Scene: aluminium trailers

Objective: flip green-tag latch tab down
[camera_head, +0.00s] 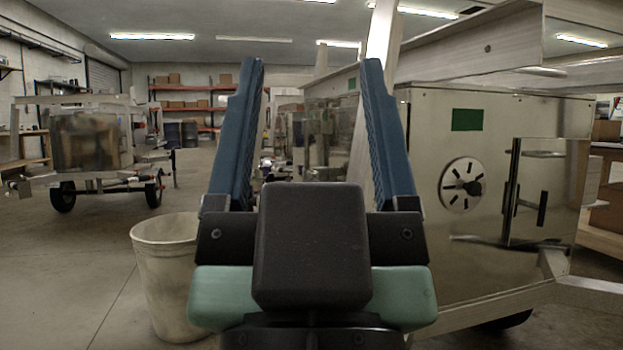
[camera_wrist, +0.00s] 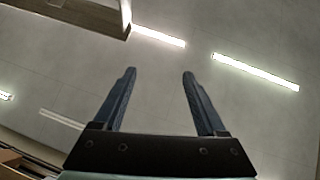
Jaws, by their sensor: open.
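A green tag (camera_head: 467,119) is on the shiny metal front of a trailer box (camera_head: 490,270) at the right of the head view. Below it is a round slotted plate (camera_head: 463,184) with a dark centre. To its right, a dark upright bar (camera_head: 511,195) has a short dark tab (camera_head: 541,209) beside it; I cannot tell which part is the latch tab. My gripper (camera_head: 311,65) stands upright in front of the camera, open and empty, left of the box and apart from it. The wrist view shows its blue fingers (camera_wrist: 158,74) spread against the ceiling.
A pale bin (camera_head: 165,275) stands on the floor left of my gripper. Another trailer (camera_head: 90,145) is at the far left. A small green patch (camera_head: 352,83) shows on a metal panel behind my gripper. Shelves (camera_head: 190,100) line the back wall. The left floor is mostly clear.

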